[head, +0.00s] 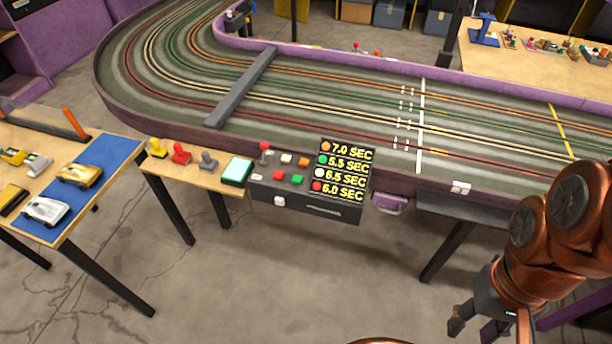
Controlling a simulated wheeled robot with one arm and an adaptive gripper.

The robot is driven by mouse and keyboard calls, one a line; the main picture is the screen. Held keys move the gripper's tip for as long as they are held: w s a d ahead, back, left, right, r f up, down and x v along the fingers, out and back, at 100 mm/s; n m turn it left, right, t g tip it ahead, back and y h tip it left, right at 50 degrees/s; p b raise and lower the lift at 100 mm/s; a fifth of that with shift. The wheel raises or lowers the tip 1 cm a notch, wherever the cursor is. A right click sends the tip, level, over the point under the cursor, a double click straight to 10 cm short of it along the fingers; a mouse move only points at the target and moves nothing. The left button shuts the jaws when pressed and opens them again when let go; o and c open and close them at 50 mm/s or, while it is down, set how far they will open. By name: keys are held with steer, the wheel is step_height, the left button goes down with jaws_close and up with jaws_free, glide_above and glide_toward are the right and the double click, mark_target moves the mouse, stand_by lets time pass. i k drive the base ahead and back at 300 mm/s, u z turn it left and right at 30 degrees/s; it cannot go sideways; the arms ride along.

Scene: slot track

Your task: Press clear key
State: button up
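A dark control box (265,190) stands at the near edge of the slot track, in the middle of the head view. Its top has a red-knobbed lever (264,147), a white key (286,158), an orange key (303,161), a red key (279,175) and a green key (297,179). A white button (279,201) shows on its front. No label is readable, so I cannot tell which is the clear key. A display (342,170) on the box shows four times. My gripper (475,326) is open and empty at the lower right, well apart from the box.
The slot track (330,90) runs behind the box, with a grey bar (242,87) across it. A small lit screen (237,171) and coloured knobs (181,153) stand left of the box. Toy cars lie on a blue mat (105,160). Floor in front is clear.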

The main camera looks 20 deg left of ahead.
mark_target(278, 201)
steer(key=u, duration=1.35)
